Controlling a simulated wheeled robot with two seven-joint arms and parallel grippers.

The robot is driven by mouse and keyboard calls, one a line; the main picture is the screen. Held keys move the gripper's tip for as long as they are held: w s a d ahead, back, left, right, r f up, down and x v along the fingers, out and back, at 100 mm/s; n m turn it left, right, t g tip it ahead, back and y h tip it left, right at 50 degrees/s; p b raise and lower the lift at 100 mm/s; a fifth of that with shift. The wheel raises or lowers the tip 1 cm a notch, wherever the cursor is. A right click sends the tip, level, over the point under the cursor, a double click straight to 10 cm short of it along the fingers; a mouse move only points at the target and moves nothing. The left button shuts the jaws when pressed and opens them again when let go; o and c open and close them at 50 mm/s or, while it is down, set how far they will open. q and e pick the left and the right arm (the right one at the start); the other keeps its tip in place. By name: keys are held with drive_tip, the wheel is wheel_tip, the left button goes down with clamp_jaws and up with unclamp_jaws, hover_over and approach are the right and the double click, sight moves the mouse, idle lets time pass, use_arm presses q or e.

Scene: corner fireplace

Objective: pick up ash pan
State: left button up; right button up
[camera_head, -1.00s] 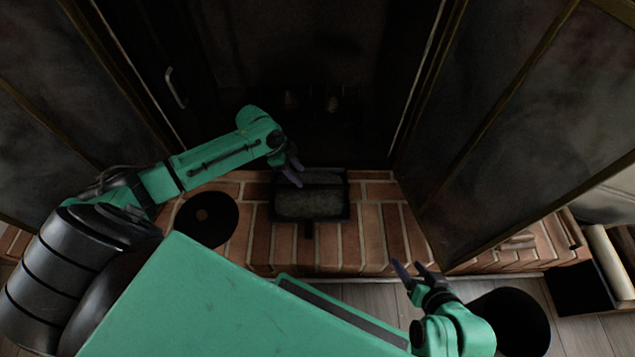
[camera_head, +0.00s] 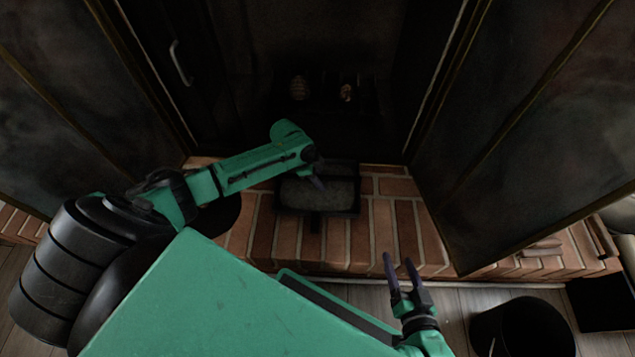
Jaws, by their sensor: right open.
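The ash pan (camera_head: 318,194) is a dark rectangular pan with grey ash inside and a short handle toward me. It sits on the brick hearth in front of the firebox. My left gripper (camera_head: 317,181) reaches over the pan's far part, with a finger pointing down at the ash. The forearm hides much of this gripper, so I cannot tell whether its jaws are open. My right gripper (camera_head: 399,269) is open and empty, to the right of and nearer than the pan, over the hearth's front edge.
The brick hearth (camera_head: 384,232) is clear right of the pan. Open glass doors (camera_head: 520,130) flank the dark firebox. A black bucket (camera_head: 522,330) stands on the floor at lower right. A dark round object (camera_head: 226,212) lies partly behind my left arm.

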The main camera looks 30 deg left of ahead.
use_arm(q)
clamp_jaws()
drive_tip(key=shift+r, duration=0.1)
